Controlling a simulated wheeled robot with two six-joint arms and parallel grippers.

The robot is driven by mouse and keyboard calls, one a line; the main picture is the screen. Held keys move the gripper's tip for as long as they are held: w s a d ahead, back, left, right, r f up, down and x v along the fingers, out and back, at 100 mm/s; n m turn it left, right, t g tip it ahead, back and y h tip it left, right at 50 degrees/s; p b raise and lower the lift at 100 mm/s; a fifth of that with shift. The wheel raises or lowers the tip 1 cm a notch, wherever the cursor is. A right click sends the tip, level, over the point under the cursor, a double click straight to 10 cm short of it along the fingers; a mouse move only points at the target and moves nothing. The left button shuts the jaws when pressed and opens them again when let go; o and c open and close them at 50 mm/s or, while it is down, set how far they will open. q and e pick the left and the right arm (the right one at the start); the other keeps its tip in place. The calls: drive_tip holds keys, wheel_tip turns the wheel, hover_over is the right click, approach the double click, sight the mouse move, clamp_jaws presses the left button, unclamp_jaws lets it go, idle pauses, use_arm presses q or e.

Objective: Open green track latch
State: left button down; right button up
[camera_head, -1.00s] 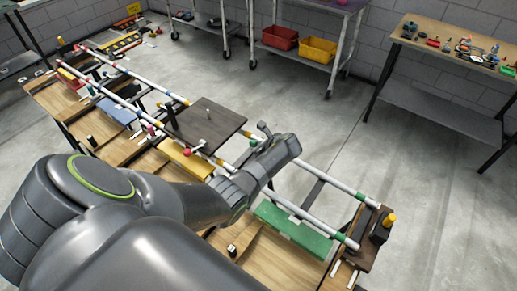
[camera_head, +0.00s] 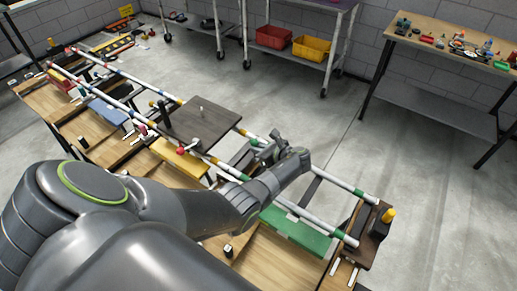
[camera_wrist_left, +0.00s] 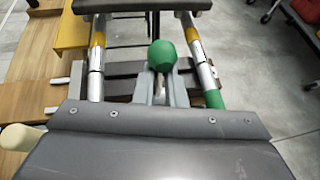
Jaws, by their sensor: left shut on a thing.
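A green ball knob (camera_wrist_left: 162,56) of the green track latch shows in the wrist view, between the two white rails. My left gripper (camera_wrist_left: 164,88) is shut on it, with its grey fingers on the near side of the ball. In the head view, my left gripper (camera_head: 268,148) is over the track, between the dark truck board and the green block. The knob is hidden or too small to tell there. The green block (camera_head: 298,231) sits beside the near rail. My right gripper is not in view.
A dark end stop with a yellow knob (camera_head: 388,215) closes the right end.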

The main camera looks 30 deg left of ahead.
use_arm(q)
drive_tip(key=c, duration=1.5)
unclamp_jaws()
drive_tip(key=shift+r, duration=0.1)
drive_tip(key=v, duration=1.7)
drive_tip(key=shift+d, duration=0.15)
